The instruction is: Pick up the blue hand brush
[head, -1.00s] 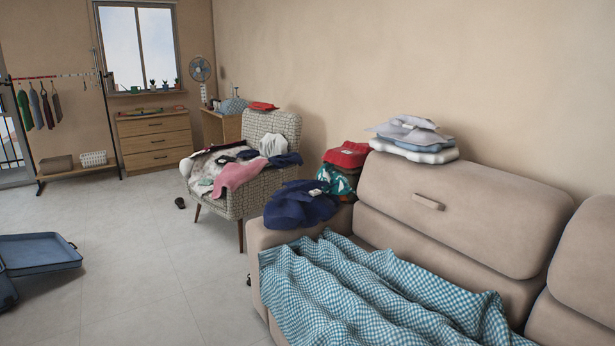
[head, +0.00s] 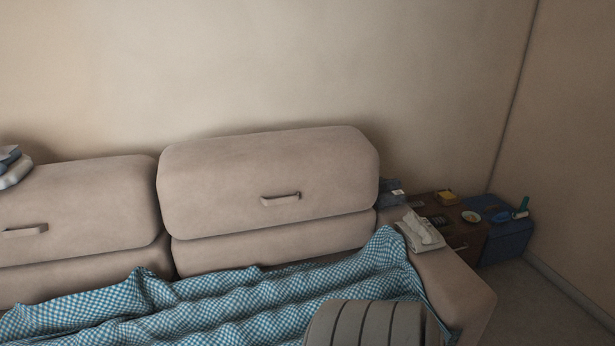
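A small teal-blue thing with an upright handle-like part (head: 523,204) stands on a dark blue box (head: 508,240) at the far right, beyond the sofa's right arm. It may be the blue hand brush, but it is too small and dim to be sure. A flatter blue item (head: 501,217) lies just left of it. Neither gripper is in view. A grey ribbed part, likely of my own arm, shows at the bottom edge, in front of the sofa.
A beige sofa (head: 270,190) with a blue checked blanket (head: 215,308) fills the middle. A tissue pack (head: 420,233) lies on its right arm. A dark side table (head: 455,222) holds a small bowl (head: 471,216) and a yellow item (head: 447,197). Bare floor shows at far right.

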